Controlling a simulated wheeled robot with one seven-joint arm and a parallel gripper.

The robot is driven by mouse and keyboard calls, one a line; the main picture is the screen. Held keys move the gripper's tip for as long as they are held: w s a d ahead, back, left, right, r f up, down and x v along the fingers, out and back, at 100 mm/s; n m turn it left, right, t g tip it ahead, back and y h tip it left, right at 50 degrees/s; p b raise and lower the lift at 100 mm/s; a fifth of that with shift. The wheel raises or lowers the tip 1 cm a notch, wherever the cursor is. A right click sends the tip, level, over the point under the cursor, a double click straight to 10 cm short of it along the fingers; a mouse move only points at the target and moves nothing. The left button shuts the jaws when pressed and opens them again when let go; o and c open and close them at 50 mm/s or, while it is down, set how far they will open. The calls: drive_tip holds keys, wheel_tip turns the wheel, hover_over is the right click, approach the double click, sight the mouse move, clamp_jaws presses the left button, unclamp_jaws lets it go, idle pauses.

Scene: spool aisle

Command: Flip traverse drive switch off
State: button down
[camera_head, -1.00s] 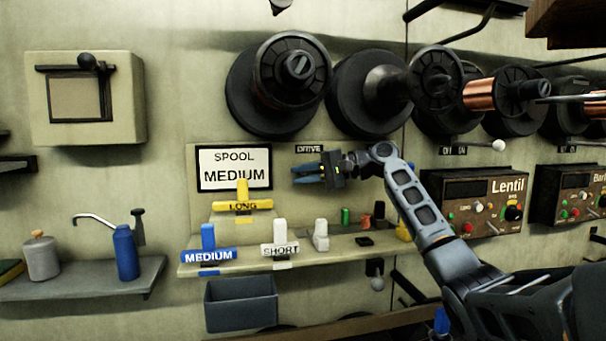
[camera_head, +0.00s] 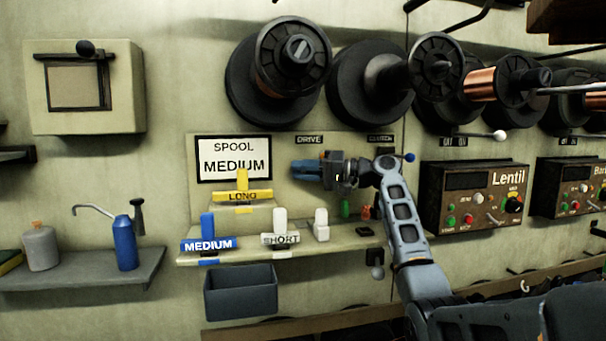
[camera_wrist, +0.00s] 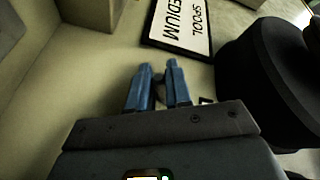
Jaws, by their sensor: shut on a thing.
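The wall panel carries a small black DRIVE label (camera_head: 309,139). My gripper (camera_head: 305,170) is just below this label, its blue fingers pointing left along the panel. In the wrist view the two blue fingers (camera_wrist: 158,88) are close together, with a small dark thing, the traverse drive switch (camera_wrist: 160,92), between them. The gripper is shut on it. The switch is mostly hidden by the fingers in both views, so its position cannot be read. A SPOOL MEDIUM sign (camera_head: 234,164) is left of the fingers.
A shelf (camera_head: 340,243) with coloured blocks is below my gripper. Large black spools (camera_head: 290,75) jut from the wall above. A second label (camera_head: 381,138) and a blue knob (camera_head: 409,157) are near my wrist. A Lentil control box (camera_head: 472,197) is at the right.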

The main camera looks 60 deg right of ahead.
drive_tip(key=shift+f, duration=0.1)
drive_tip(key=c, duration=1.1)
unclamp_jaws()
